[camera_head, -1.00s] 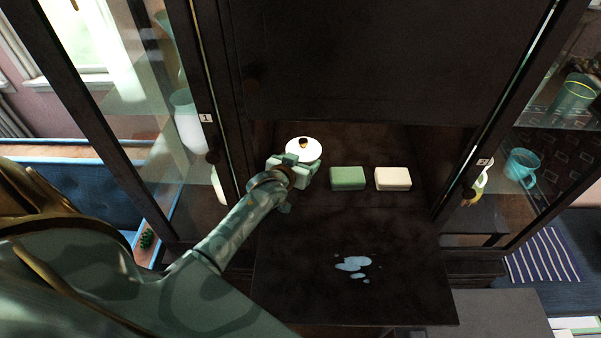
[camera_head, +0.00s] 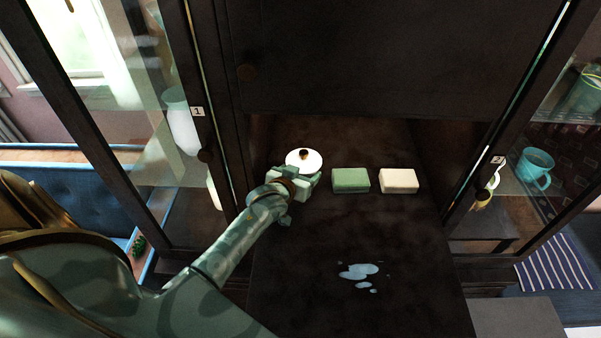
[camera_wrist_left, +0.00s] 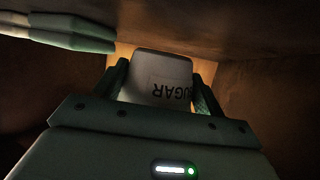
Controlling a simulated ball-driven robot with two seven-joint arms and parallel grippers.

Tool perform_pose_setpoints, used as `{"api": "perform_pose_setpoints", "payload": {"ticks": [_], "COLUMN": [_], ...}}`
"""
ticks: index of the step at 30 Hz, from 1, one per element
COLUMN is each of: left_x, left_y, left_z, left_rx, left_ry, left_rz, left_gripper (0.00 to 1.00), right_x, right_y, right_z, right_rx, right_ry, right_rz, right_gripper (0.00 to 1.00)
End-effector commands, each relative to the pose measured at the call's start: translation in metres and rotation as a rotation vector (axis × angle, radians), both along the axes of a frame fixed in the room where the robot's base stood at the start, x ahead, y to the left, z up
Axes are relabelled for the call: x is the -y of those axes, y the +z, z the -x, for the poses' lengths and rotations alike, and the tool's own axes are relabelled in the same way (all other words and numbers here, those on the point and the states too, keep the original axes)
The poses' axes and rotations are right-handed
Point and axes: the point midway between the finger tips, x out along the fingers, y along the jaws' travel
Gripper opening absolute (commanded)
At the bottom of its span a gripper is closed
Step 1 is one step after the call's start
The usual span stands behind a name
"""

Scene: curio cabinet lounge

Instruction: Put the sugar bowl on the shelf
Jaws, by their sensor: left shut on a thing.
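The sugar bowl (camera_head: 304,160) is white with a round lid and a dark knob. It is inside the dark cabinet's open middle compartment, over or on its surface; I cannot tell whether it touches. In the left wrist view the bowl (camera_wrist_left: 162,80) shows the word SUGAR upside down between the fingers. My left gripper (camera_head: 297,182) is shut on the bowl, reaching in from the lower left. The gripper (camera_wrist_left: 160,92) also shows in the wrist view, one finger on each side of the bowl. The shelf surface (camera_head: 340,230) is dark and extends forward. My right gripper is not in view.
A green block (camera_head: 350,180) and a cream block (camera_head: 398,181) lie right of the bowl. A pale spill (camera_head: 359,271) is on the front of the surface. Glass doors flank the compartment; a teal mug (camera_head: 535,168) is behind the right glass.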

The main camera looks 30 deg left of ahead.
Motion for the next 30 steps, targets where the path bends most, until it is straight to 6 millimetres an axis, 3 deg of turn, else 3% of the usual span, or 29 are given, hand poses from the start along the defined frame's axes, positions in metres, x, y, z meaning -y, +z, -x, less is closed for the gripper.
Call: {"api": "perform_pose_setpoints", "payload": {"ticks": [9,10,11,20,24,30], "left_x": [0.0,0.001,0.001,0.002,0.002,0.009], "left_y": [-0.014,-0.015,-0.016,-0.016,-0.001,0.018], "left_z": [0.002,0.003,0.003,0.004,0.004,0.047], "left_rx": [-0.011,-0.015,-0.016,-0.018,-0.018,-0.013], "left_ry": [0.0,-0.001,-0.001,-0.003,-0.003,-0.001], "left_rz": [0.001,0.001,0.001,0.002,0.0,0.002], "left_gripper": [0.38,0.73,0.79,0.79,0.79,0.79], "right_x": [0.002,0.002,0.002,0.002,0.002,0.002], "right_y": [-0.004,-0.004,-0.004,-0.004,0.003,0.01], "right_z": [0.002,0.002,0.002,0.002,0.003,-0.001], "right_rx": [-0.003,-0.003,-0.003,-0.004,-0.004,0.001], "right_ry": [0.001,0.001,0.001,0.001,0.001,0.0], "right_rz": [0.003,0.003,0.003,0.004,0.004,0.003], "right_gripper": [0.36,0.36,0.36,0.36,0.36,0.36]}}
